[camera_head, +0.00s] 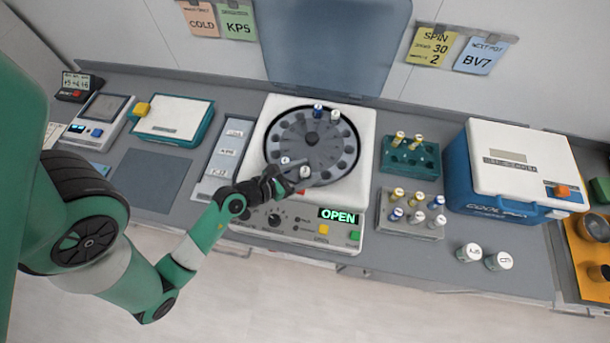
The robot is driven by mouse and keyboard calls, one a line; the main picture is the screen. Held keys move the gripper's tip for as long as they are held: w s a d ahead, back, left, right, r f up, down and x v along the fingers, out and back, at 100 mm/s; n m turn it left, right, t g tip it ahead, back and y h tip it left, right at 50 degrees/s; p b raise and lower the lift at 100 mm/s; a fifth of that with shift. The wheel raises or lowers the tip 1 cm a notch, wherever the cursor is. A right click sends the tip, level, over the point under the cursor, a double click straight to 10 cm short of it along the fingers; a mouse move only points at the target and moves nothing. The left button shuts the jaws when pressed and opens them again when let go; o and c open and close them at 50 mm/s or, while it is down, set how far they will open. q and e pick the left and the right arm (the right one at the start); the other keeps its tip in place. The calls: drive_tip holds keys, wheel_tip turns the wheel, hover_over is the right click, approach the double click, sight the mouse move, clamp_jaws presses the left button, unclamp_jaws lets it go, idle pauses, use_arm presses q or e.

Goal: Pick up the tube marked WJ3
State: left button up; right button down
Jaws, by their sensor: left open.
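The open centrifuge (258,140) stands mid-counter, its display reading OPEN. Its dark rotor (290,135) holds a blue-capped tube (318,110) and a white-capped tube (335,116) at the back. Two pale-capped tubes, one on the left (285,161) and one on the right (305,172), show at the front. My left gripper (293,174) is open over the rotor's front rim, its fingers close to these front tubes; contact cannot be told. More capped tubes stand in a grey rack (408,229) and a green rack (408,171). I cannot read WJ3 on any tube. My right gripper is out of view.
A blue cooler box (518,165) with a white lid stands right of the racks. Two white-capped containers (468,252) stand at the counter's front. A label tray (230,150) lies left of the centrifuge. A dark mat (150,180) lies bare further left.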

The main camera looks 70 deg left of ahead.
use_arm(q)
clamp_jaws()
idle(1.3)
